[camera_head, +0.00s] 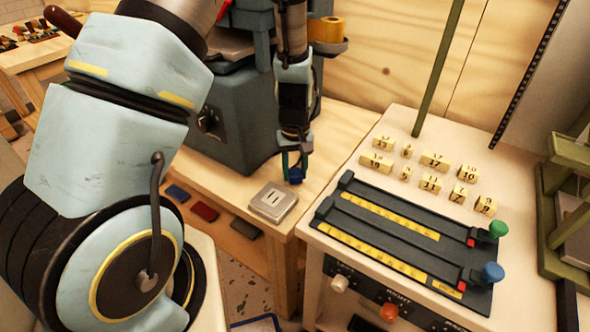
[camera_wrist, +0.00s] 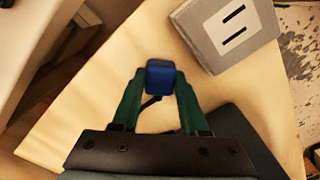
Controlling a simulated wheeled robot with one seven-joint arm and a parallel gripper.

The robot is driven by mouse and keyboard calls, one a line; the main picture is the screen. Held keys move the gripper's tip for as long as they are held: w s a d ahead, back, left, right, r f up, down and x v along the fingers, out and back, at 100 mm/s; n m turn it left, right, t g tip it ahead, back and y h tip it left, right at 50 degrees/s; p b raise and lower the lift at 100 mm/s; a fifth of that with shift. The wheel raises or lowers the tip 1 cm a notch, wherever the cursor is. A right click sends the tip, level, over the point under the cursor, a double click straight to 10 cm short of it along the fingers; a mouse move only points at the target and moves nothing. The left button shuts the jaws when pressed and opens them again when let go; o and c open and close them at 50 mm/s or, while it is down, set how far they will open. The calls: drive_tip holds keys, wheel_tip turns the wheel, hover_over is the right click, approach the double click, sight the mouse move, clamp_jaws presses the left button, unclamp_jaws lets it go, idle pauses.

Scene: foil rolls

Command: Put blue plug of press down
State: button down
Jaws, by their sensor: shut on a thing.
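The blue plug (camera_wrist: 160,77) is between the green fingertips of my gripper (camera_wrist: 158,92) in the wrist view, and a dark cord shows behind it. In the head view the blue plug (camera_head: 296,175) hangs in my gripper (camera_head: 294,165), low over the wooden table near its front corner. My gripper is shut on the plug. Whether the plug touches the tabletop, I cannot tell. The press (camera_head: 238,110) is the dark grey-blue machine behind my gripper, partly hidden by my arm.
At right, a bench holds a slider panel (camera_head: 400,230) with green and blue knobs and several numbered yellow blocks (camera_head: 430,183). Bare wooden tabletop (camera_head: 340,135) lies right of my gripper.

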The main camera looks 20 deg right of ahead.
sight(295, 172)
drive_tip(key=shift+f, duration=0.1)
drive_tip(key=shift+f+b, duration=0.4)
drive_tip(key=shift+f, duration=0.1)
drive_tip(key=shift+c, duration=2.1)
unclamp_jaws()
drive_tip(key=shift+r, duration=0.1)
drive_tip(key=shift+r+p, duration=0.35)
drive_tip(key=shift+r, duration=0.05)
wheel_tip(295, 172, up, 12)
drive_tip(key=b, duration=0.1)
drive_tip(key=shift+r+b, duration=0.15)
drive_tip(key=shift+b, duration=0.25)
